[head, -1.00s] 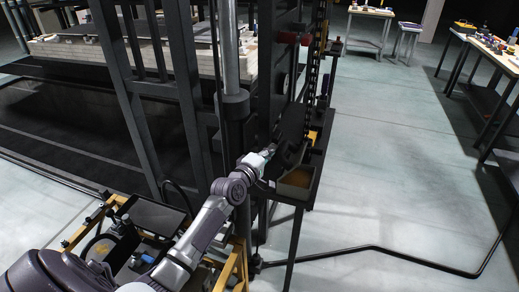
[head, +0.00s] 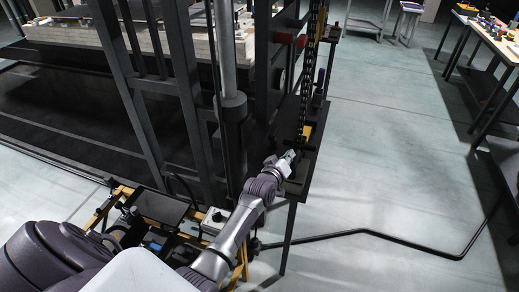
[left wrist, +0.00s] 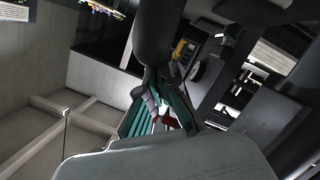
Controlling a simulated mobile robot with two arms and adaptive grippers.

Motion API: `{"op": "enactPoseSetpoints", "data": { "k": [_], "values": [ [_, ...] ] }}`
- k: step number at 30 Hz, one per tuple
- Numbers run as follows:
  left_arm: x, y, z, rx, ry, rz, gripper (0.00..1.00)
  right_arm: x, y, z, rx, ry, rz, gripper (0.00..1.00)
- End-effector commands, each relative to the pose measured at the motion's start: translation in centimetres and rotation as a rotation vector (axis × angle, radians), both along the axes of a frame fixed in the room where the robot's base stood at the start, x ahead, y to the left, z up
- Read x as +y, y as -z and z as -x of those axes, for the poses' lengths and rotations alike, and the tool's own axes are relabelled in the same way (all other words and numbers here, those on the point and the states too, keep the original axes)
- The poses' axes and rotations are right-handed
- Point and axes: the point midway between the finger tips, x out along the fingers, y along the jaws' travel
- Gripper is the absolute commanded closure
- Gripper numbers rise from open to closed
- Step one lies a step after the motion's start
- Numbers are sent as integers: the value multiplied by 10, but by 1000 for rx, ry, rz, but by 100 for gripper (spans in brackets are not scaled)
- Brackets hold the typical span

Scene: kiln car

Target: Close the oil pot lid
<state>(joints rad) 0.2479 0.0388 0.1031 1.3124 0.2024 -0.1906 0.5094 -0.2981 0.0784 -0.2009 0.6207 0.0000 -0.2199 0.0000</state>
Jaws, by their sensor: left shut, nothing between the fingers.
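The oil pot (head: 297,186) is a small box on the dark narrow shelf beside the frame in the head view. My left gripper (head: 290,157) is right at it and covers much of it. A little of the pot shows just below the gripper. The lid is hidden or too dark to make out, so I cannot tell its angle or whether the gripper touches it. My right gripper is not in view.
The dark upright frame (head: 180,90) stands close left of my arm. A hanging chain (head: 308,75) and a yellow item (head: 306,132) are just beyond the gripper. A black floor pipe (head: 380,235) runs right. Open floor (head: 390,130) lies right of the shelf.

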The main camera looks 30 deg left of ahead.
Motion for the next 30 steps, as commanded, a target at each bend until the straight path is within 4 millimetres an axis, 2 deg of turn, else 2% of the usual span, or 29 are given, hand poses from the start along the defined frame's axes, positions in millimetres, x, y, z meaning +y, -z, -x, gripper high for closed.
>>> {"op": "enactPoseSetpoints", "data": {
  "k": [17,23,30],
  "values": [
    [-6,4,2,-2,-1,4,100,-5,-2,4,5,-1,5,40],
    [-8,-1,28,-1,-1,4,100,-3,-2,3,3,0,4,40],
    [-12,-10,78,0,-1,4,100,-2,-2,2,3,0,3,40]
  ]
}}
